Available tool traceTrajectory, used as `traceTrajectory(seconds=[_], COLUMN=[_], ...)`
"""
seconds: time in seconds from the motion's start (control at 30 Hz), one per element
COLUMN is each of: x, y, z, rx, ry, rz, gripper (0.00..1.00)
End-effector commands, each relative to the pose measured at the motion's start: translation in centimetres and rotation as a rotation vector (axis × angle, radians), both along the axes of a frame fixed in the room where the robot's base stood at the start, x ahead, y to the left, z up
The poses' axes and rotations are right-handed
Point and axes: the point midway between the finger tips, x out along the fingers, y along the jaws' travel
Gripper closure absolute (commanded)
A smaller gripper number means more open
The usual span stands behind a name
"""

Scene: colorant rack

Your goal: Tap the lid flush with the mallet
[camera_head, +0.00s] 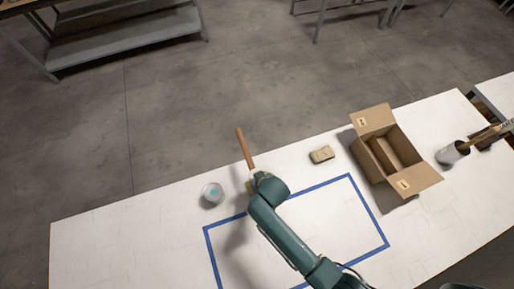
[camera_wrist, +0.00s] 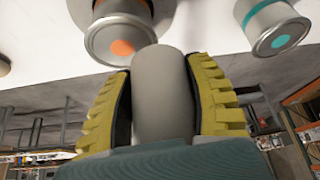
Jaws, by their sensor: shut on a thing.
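The mallet's brown wooden handle (camera_head: 244,149) sticks out beyond my gripper (camera_head: 251,184) in the head view. In the wrist view my gripper (camera_wrist: 163,105) has its yellow ribbed fingers shut on a plain grey cylinder (camera_wrist: 163,95), which looks like part of the mallet. Just beyond it is a metal tin (camera_wrist: 122,40) with an orange dot on its lid; the cylinder overlaps its edge, and I cannot tell whether they touch or whether the lid is flush. A second tin with a teal dot (camera_head: 212,192) stands left of my gripper; it also shows in the wrist view (camera_wrist: 279,30).
Blue tape (camera_head: 372,205) outlines a rectangle on the white table (camera_head: 110,235). The table's left part is clear.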

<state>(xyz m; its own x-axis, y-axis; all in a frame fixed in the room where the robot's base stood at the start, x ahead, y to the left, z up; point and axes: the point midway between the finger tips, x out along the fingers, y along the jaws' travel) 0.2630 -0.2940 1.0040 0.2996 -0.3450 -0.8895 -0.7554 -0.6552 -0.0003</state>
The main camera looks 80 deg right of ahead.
Motion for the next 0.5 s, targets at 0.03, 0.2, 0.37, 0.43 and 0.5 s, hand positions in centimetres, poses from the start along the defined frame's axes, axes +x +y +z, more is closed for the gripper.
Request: traceTrajectory(seconds=[0.03, 0.2, 0.37, 0.43, 0.5], x=[0.0, 0.0, -0.1, -0.1, -0.1], y=[0.0, 0.0, 0.1, 0.1, 0.1], z=[-0.9, -3.6, -2.9, -2.3, -1.2], rx=[-0.001, -0.001, 0.002, 0.002, 0.002], ry=[-0.001, -0.001, 0.001, 0.002, 0.002], rz=[0.0, 0.0, 0.0, 0.0, 0.0], gripper=[0.85, 0.84, 0.85, 0.85, 0.85])
